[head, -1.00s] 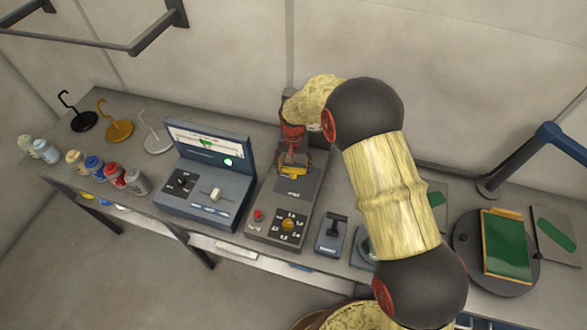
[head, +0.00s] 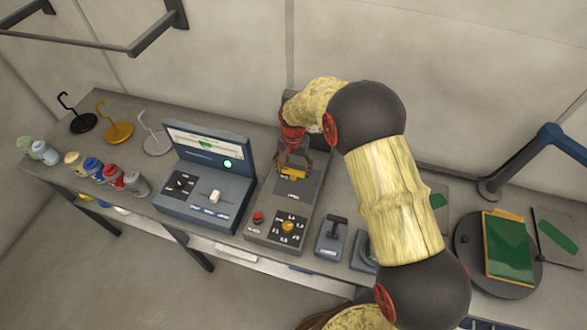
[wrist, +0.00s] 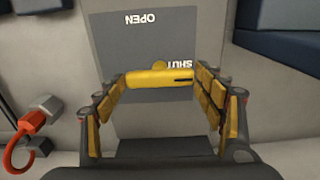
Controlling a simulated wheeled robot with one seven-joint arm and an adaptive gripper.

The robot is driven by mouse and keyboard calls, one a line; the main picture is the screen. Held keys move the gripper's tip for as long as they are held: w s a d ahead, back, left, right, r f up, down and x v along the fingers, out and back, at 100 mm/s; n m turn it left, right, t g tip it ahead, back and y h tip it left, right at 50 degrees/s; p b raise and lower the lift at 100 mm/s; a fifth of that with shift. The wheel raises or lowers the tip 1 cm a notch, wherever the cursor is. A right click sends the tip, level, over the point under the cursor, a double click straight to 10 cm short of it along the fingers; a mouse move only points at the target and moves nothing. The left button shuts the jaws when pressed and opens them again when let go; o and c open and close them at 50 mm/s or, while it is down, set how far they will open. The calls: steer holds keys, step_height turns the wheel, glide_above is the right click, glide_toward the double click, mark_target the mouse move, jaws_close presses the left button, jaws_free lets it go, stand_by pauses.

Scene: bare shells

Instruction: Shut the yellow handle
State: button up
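The yellow handle (wrist: 160,76) is a short bar on a grey panel (wrist: 112,50) in the wrist view. It lies beside the word SHUT and partly covers it; the word OPEN is farther up, and both words appear upside down. My gripper (wrist: 160,80) is open, with its yellow-padded fingers wide apart at either end of the bar. The fingertips are very close to the bar's ends; I cannot tell if they touch. In the head view the handle (head: 293,173) sits on the tall grey unit, under my gripper (head: 293,160), which partly hides it.
The handle's unit (head: 270,215) also has a red button and a yellow knob. A console with a screen (head: 205,185) stands close on its left, a small lever box (head: 332,240) on its right. Cans and hook stands are farther left. A red hook (wrist: 25,140) shows in the wrist view.

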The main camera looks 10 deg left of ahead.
mark_target(294, 171)
steer(key=o, duration=0.4)
step_height(294, 171, up, 12)
stand_by(0.7)
stand_by(0.5)
